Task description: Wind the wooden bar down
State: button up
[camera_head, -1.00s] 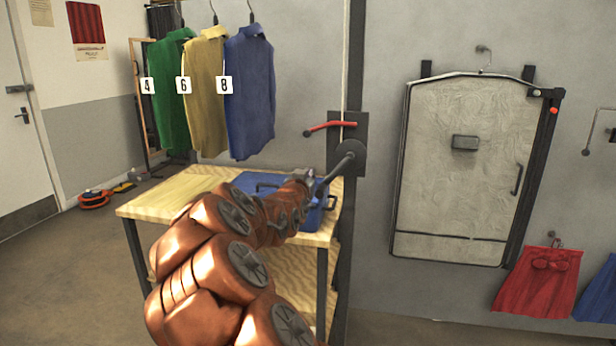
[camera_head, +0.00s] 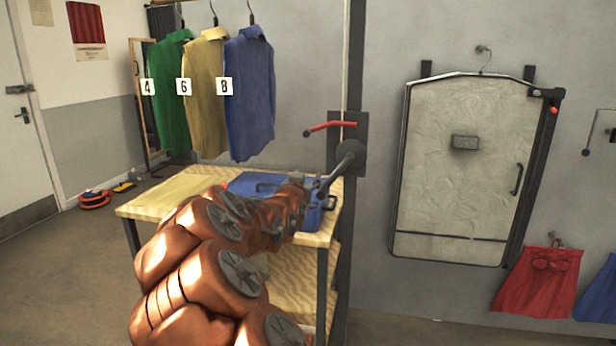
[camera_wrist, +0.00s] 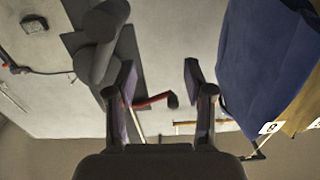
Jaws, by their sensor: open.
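The grey crank (camera_head: 345,165) sits on a dark wall plate beside a post, with its arm slanting down to the left. A red lever (camera_head: 330,126) sticks out left above it. My gripper (camera_head: 312,186) is open beside the crank's lower end. In the wrist view my gripper (camera_wrist: 160,75) is empty, with the thick grey crank handle (camera_wrist: 103,25) beside the left finger and the red lever (camera_wrist: 153,99) beyond the fingers. A thin tan strip (camera_wrist: 200,123), perhaps the wooden bar, shows there. The bar above the shirts is out of the head view.
Green (camera_head: 170,95), yellow (camera_head: 207,95) and blue (camera_head: 250,95) shirts hang left of the crank. A wooden table (camera_head: 160,205) with a blue case (camera_head: 255,184) stands under my arm. A grey garment panel (camera_head: 460,170) is on the right wall.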

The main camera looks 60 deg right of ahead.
jog(key=v, duration=0.9)
jog(key=shift+s+a, duration=0.2)
jog(key=shift+a, duration=0.1)
